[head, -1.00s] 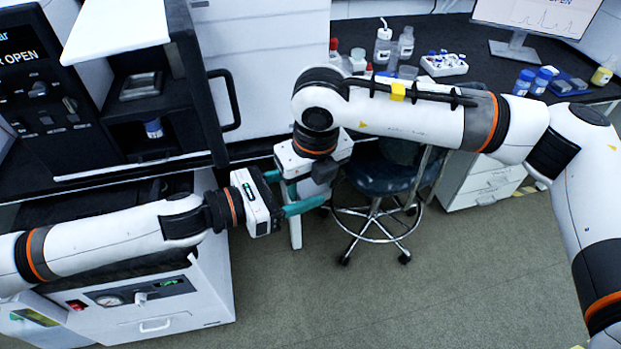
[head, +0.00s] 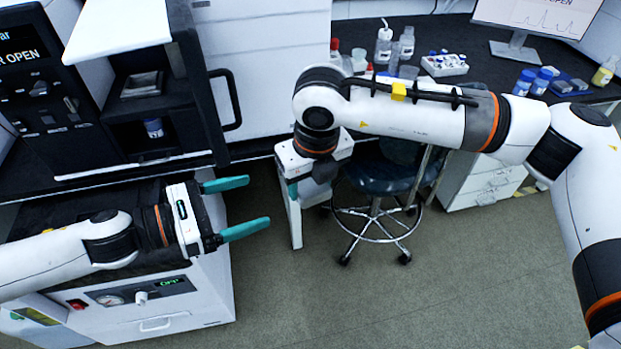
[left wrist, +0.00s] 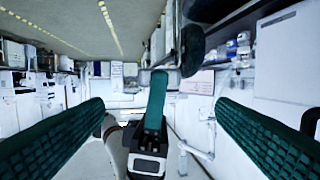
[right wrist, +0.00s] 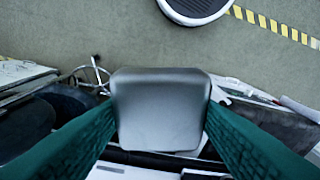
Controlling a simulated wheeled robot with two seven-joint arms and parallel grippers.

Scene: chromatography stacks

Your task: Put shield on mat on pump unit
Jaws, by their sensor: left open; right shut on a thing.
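My right gripper (head: 300,186) is shut on a smooth grey piece with rounded corners, which I take to be the shield (right wrist: 160,108). It lies between both fingers in the right wrist view. The pump unit (head: 215,292) stands at lower left, with a gauge and a green display. The dark mat (head: 85,207) lies on its top, partly behind my left arm.
A black instrument tower (head: 165,185) with an open bay stands behind the pump unit. A blue-capped bottle (head: 154,128) is in the bay. A stool (head: 375,180) stands behind my right gripper. Bottles and a white tray (head: 445,65) are on the back bench. The floor in front is clear.

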